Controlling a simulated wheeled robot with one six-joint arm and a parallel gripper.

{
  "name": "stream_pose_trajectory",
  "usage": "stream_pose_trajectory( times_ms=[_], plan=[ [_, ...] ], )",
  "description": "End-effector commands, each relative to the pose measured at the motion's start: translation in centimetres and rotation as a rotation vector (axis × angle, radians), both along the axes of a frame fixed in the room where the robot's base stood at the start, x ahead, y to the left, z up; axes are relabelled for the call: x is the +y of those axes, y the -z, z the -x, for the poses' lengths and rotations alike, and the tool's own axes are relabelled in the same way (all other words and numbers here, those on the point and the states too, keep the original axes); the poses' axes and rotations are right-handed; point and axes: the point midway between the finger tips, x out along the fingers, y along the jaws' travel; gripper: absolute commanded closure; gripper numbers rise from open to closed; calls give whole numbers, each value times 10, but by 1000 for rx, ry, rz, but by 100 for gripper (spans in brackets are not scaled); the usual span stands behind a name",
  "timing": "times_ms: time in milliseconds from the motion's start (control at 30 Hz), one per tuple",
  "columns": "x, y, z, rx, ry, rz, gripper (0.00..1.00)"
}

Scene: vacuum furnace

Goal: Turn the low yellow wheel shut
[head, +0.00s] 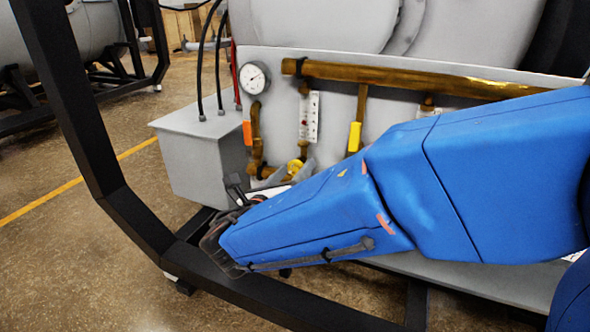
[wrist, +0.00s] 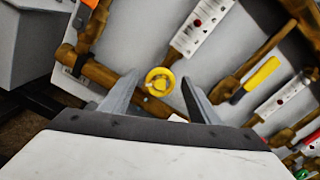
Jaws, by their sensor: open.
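The low yellow wheel (head: 294,166) shows in the head view just above my blue arm, low on the brass piping. In the wrist view the yellow wheel (wrist: 160,82) is a small round handwheel seen face-on, between and beyond my fingers. My gripper (wrist: 158,90) is open, with one grey finger on each side of the wheel in the picture. I see no contact between the fingers and the wheel. In the head view my arm hides most of the gripper.
A grey box (head: 200,155) with black cables stands left of the piping. A pressure gauge (head: 254,78), a brass pipe (head: 400,76) and a yellow lever handle (head: 355,137) are on the grey panel. A black frame (head: 140,228) crosses in front. Open floor lies left.

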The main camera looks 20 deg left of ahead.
Motion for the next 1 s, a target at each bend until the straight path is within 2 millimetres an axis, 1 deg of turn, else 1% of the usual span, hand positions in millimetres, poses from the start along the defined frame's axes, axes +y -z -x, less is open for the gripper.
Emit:
stream_pose_trajectory(
  times_ms=[33, 167, 467, 500, 567, 600, 633, 833, 1000],
  plan=[
    [0, 0, -4, 0, 0, 0, 44],
    [-1, 0, -10, 0, 1, 0, 44],
    [-1, 0, -11, 0, 0, 0, 44],
    [-1, 0, -11, 0, 0, 0, 54],
    [-1, 0, -11, 0, 0, 0, 68],
    [-1, 0, -11, 0, 0, 0, 78],
    [-1, 0, -11, 0, 0, 0, 85],
    [-1, 0, -11, 0, 0, -4, 85],
    [-1, 0, -11, -3, 0, -42, 85]
  ],
)
